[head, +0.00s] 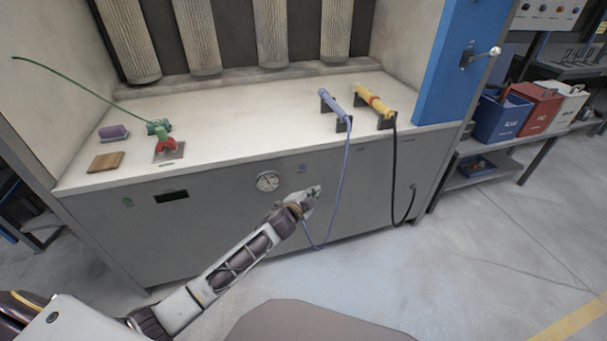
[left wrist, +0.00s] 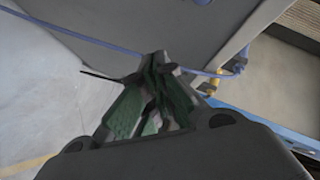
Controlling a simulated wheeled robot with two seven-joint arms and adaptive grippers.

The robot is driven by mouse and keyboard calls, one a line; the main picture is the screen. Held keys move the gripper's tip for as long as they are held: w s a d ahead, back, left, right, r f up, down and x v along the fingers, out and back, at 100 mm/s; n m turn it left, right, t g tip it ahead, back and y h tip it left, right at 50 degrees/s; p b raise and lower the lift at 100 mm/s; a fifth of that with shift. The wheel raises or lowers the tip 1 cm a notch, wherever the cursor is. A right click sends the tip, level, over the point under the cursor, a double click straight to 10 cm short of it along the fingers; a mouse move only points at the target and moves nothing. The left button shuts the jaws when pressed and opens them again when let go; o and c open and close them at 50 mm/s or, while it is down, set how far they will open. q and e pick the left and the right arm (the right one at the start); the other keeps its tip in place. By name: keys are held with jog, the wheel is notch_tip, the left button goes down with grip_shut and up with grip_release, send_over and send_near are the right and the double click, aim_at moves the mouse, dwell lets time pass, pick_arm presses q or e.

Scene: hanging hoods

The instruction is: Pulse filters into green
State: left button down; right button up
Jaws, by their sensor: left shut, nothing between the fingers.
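Several pale pleated filters (head: 273,33) hang in the hood's dark opening. A round dial gauge (head: 268,181) is on the grey front panel; its needle is too small to read. A red-handled valve (head: 168,147) with a green part sits on a plate at the bench's left. A blue-violet wand (head: 335,107) and a yellow wand (head: 374,102) rest on black stands at the right. My left gripper (head: 314,194) is shut and empty in front of the panel, right of the gauge. In the left wrist view its fingertips (left wrist: 160,66) are beside the blue hose (left wrist: 75,34).
A purple block (head: 114,132) and a wooden block (head: 105,161) lie on the left of the bench. A black hose (head: 394,170) hangs at the right. A blue post with a lever (head: 485,56) stands right. Blue, red and white bins (head: 502,117) stand beyond. The bench middle is clear.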

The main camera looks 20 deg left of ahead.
aim_at(302, 168)
pick_arm(q)
jog(key=shift+w+d+r, duration=0.1)
jog(key=shift+d+r, duration=0.2)
jog(key=shift+r, duration=0.45)
pick_arm(e)
jog(key=shift+w+d+r, duration=0.15)
jog(key=shift+w+r, duration=0.05)
jog(key=shift+r, duration=0.05)
pick_arm(q)
jog(key=shift+w+a+b, duration=0.1)
jog(key=shift+w+b, duration=0.1)
jog(key=shift+b, duration=0.1)
jog(key=w+a, duration=0.1)
jog(key=w, duration=0.1)
jog(key=w+a+b, duration=0.1)
jog(key=w+a, duration=0.2)
jog(key=w, duration=0.2)
jog(key=shift+a, duration=0.4)
pick_arm(e)
jog(key=shift+a+r, duration=0.25)
jog(key=shift+r, duration=0.55)
jog(key=shift+w+r+t, duration=0.15)
jog(key=shift+w+t, duration=0.15)
jog(key=shift+w+r, duration=0.1)
jog(key=shift+w, duration=0.05)
jog(key=shift+s, duration=0.3)
